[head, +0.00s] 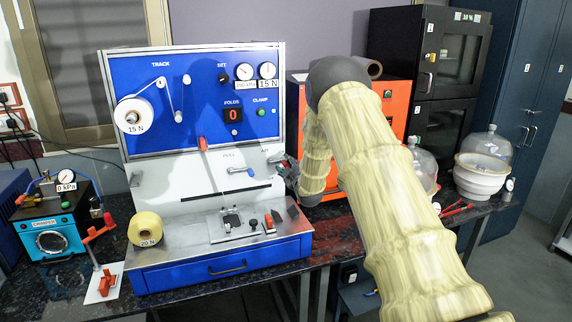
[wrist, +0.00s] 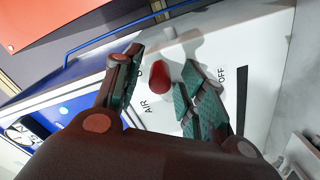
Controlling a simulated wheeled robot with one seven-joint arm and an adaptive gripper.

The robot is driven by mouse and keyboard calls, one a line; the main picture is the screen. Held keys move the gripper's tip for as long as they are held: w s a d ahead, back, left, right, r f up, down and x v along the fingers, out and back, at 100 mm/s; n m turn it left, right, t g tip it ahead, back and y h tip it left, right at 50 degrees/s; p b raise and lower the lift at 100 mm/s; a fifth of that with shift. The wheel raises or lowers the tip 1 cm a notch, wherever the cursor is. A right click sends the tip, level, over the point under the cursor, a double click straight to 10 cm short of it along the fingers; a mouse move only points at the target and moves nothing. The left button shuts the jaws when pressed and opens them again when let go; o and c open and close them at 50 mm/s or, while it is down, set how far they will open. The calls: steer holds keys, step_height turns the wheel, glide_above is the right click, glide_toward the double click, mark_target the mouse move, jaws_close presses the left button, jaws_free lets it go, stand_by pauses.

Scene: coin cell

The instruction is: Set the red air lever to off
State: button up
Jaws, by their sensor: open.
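The red air lever (wrist: 159,80) shows in the wrist view as a rounded red knob on the white panel, above the AIR label. The OFF label lies to its right, beyond one finger; another label on the left is mostly hidden by the other finger. The lever is on the side nearer that hidden label. My gripper (wrist: 163,63) is open, with one finger on each side of the lever; I cannot tell whether either touches it. In the head view my gripper (head: 286,172) is at the panel's right edge and hides the lever.
An orange cabinet (head: 299,95) stands close behind my arm. A yellow roll (head: 145,229) and the crimper (head: 52,222) are at the left.

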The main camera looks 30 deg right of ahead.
steer(key=shift+w, duration=0.25)
jaws_close()
steer(key=shift+f, duration=0.1)
